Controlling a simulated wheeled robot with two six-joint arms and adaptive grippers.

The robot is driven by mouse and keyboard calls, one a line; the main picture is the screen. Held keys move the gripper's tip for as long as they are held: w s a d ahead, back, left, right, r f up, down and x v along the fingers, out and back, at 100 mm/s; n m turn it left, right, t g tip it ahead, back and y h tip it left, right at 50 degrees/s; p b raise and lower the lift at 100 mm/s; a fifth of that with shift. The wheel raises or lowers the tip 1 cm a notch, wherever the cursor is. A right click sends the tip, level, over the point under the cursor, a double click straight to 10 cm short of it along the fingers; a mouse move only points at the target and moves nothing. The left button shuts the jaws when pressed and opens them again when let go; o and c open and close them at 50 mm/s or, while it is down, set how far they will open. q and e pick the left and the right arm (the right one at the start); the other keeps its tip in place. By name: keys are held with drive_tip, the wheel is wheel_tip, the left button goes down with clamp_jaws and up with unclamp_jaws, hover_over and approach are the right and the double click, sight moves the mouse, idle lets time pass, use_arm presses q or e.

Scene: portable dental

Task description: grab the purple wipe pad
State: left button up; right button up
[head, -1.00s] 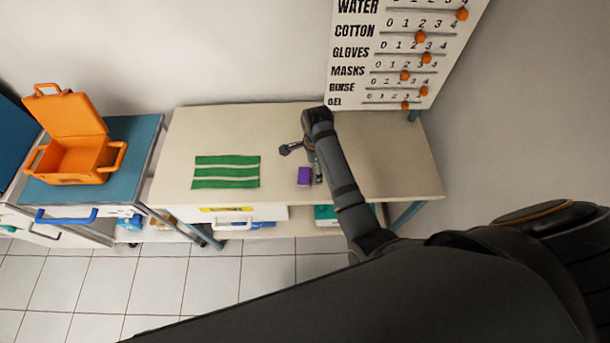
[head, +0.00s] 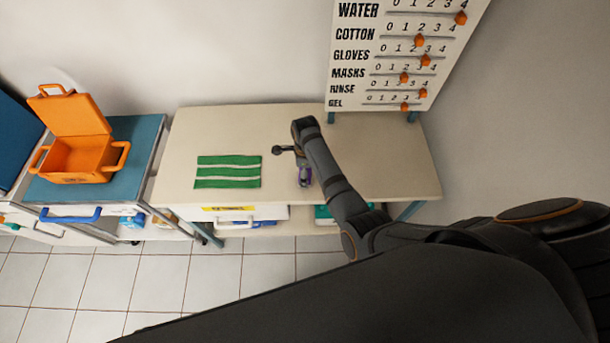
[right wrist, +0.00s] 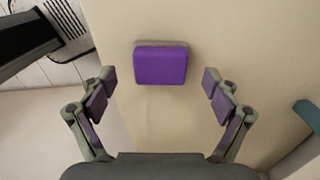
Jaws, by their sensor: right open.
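The purple wipe pad (right wrist: 161,66) lies on the beige tabletop (head: 390,170), a small block with a purple face and a greyish edge along its far side. In the right wrist view it is centred, just ahead of and between the spread fingers. My right gripper (right wrist: 159,78) is open and empty, with a visible gap between each finger and the pad. In the head view the right gripper (head: 304,175) is right over the pad and partly hides it. My left gripper is not in view.
A green striped cloth (head: 228,171) lies left of the pad. An open orange box (head: 80,160) stands on a blue-topped cart (head: 135,150) at the left. A supply board (head: 350,75) with orange sliders stands behind the table. The table's right part is clear.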

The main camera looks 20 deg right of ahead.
drive_tip(key=shift+f, duration=1.4)
drive_tip(key=c, duration=1.1)
drive_tip(key=shift+r, duration=0.15)
drive_tip(key=shift+c, duration=0.2)
